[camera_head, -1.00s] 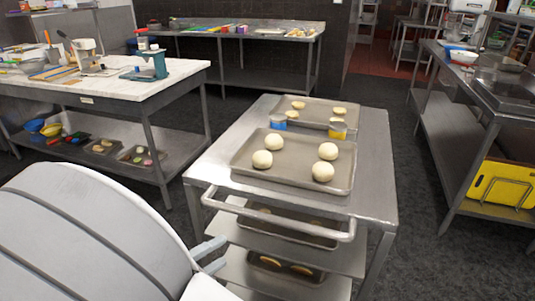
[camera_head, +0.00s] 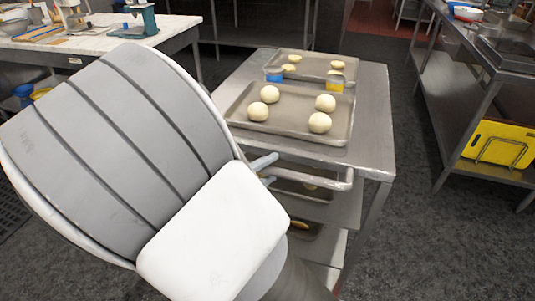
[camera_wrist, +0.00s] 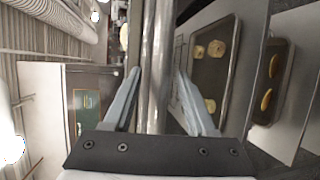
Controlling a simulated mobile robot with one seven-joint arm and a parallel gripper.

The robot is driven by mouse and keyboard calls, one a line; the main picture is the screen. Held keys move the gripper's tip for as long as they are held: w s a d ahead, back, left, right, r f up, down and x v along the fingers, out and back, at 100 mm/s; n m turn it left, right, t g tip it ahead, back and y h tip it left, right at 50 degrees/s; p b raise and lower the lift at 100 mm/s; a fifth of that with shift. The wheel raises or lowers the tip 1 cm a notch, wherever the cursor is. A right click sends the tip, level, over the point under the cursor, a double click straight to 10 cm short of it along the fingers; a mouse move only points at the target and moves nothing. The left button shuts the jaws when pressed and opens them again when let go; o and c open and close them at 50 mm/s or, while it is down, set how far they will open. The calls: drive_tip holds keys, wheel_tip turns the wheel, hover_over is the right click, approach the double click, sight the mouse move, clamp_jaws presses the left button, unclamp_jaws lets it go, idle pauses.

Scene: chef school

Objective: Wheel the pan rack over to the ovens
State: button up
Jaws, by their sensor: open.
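The pan rack (camera_head: 372,125) is a steel cart with a flat top and lower shelves. Its horizontal push handle (camera_head: 335,183) is on the near side. A tray (camera_head: 238,112) with several dough balls lies on top, and another tray is behind it. My gripper (camera_head: 262,168) is open at the left part of the handle, partly hidden by my arm. In the wrist view, the handle bar (camera_wrist: 157,50) runs between the two open fingers (camera_wrist: 158,76). I cannot tell whether either finger touches it. The ovens are not clearly visible.
A blue-labelled cup (camera_head: 274,75) and a yellow one (camera_head: 336,82) stand between the trays on top. A marble-topped table (camera_head: 105,45) is at left. A steel counter (camera_head: 450,75) with a yellow board (camera_head: 498,145) below is at right. Dark floor (camera_head: 420,215) is open right of the rack.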

drive_tip(key=shift+w+d, duration=0.15)
drive_tip(key=shift+c, duration=0.2)
clamp_jaws()
idle(1.2)
